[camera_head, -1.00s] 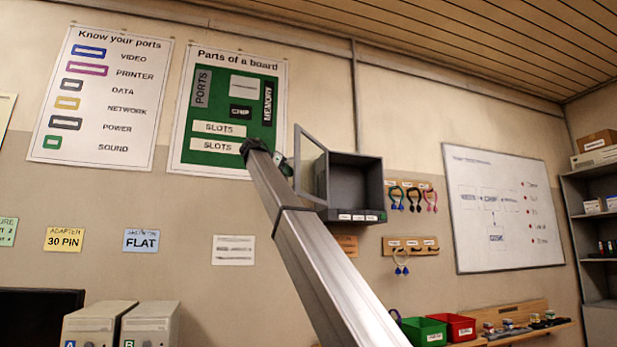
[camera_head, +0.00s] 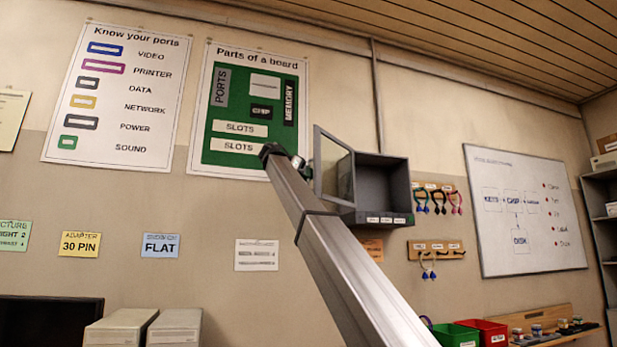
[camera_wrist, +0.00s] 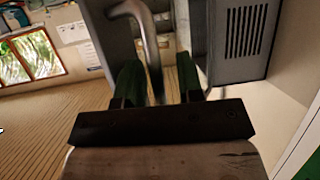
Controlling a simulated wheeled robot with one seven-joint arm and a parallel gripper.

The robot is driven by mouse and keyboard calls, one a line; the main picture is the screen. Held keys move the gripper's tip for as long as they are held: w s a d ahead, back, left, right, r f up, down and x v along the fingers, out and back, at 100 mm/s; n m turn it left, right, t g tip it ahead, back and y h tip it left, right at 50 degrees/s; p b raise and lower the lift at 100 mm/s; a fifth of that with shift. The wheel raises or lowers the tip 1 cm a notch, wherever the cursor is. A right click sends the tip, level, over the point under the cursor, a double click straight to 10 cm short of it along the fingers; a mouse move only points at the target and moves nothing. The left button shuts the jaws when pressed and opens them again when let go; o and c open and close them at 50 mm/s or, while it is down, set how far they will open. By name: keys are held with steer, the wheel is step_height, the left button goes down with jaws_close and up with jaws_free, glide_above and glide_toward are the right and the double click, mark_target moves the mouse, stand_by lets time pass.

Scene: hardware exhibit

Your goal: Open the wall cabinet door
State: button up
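The wall cabinet (camera_head: 383,190) is a grey box on the wall, right of the board poster. Its framed, see-through door (camera_head: 334,168) is hinged on the left side and stands swung out, so the dark inside shows. My arm reaches up from below, and its end is beside the door; the gripper is mostly hidden there in the head view. In the wrist view my gripper (camera_wrist: 160,66) has two green fingers standing apart. A bent metal handle (camera_wrist: 147,38) runs down between them, close to the left finger. I cannot tell whether they touch.
A row of hooks with coloured cables (camera_head: 437,198) hangs right of the cabinet, with a second hook board (camera_head: 437,251) below. A whiteboard (camera_head: 525,210) is farther right. Green (camera_head: 453,335) and red (camera_head: 486,331) bins stand low down. The wall left of the door holds flat posters.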

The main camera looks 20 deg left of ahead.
steer(key=shift+s+a+r, duration=0.1)
steer(key=shift+s, duration=0.05)
steer(key=v, duration=1)
steer(key=shift+s+a, duration=0.2)
stand_by(0.4)
